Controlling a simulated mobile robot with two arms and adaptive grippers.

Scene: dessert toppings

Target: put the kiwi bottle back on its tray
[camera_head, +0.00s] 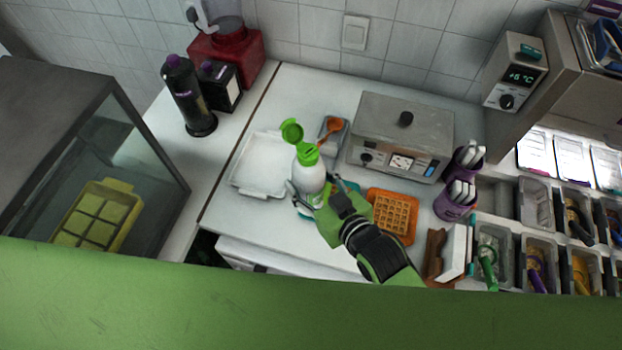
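The kiwi bottle (309,178) is white with a bright green cap, and its lid is flipped open. It stands roughly upright, just right of a white tray (241,181). My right gripper (318,199) reaches in from the lower right. Its fingers are around the lower part of the bottle and appear closed on it. The bottle's base is hidden by the gripper, so I cannot tell whether it touches the counter. The white tray is empty. My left gripper is not in view.
An orange waffle (396,212) plate lies right of the gripper. A waffle machine (400,135) and a small grey tray with a brown spoon (331,127) stand behind. A dark bottle (187,98) is back left. Purple cups (456,201) and topping bins are right.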

